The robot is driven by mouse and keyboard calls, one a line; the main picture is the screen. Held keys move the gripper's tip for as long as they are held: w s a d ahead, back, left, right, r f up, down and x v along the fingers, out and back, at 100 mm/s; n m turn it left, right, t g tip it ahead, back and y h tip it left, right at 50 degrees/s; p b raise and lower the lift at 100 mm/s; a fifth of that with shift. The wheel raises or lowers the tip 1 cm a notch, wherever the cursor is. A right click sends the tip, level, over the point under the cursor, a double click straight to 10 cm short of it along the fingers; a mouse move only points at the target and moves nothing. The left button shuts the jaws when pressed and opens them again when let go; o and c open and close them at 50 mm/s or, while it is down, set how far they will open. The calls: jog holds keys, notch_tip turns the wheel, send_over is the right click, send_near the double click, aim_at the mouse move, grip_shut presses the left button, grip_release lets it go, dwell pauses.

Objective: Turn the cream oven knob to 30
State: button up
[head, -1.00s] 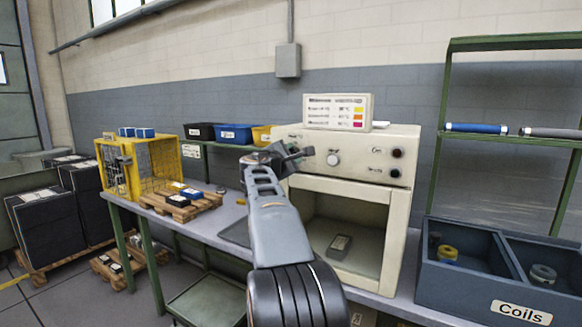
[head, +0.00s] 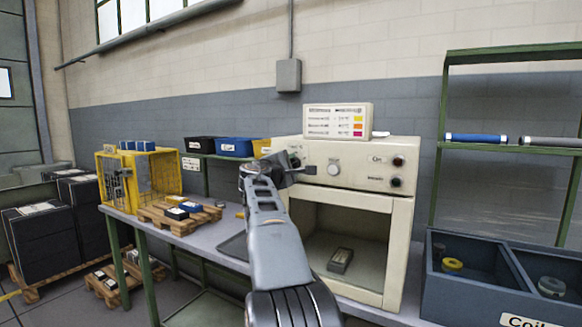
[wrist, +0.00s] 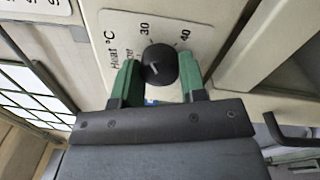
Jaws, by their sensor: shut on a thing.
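The cream oven (head: 402,225) stands on the bench, its control panel facing me. In the wrist view a round black knob (wrist: 162,66) with a short white mark sits on a pale dial plate (wrist: 120,26) reading "Heat °C", with 30 and 40 visible. The mark's exact heading is hard to tell. My gripper (wrist: 158,84) is shut on this knob, one green finger on each side. In the head view my gripper (head: 300,170) is at the left part of the oven panel and partly hides the knob there.
A sign (head: 337,121) stands on the oven. The oven chamber holds a dark block (head: 340,260). A yellow cage (head: 140,177) and a pallet stand left; a blue-grey coil bin (head: 470,300) is right.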

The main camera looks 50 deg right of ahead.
jog(key=o, duration=0.9)
jog(key=b+v, duration=0.1)
jog(key=v, duration=1.2)
jog(key=shift+a+b, duration=0.35)
jog(key=shift+a, duration=0.05)
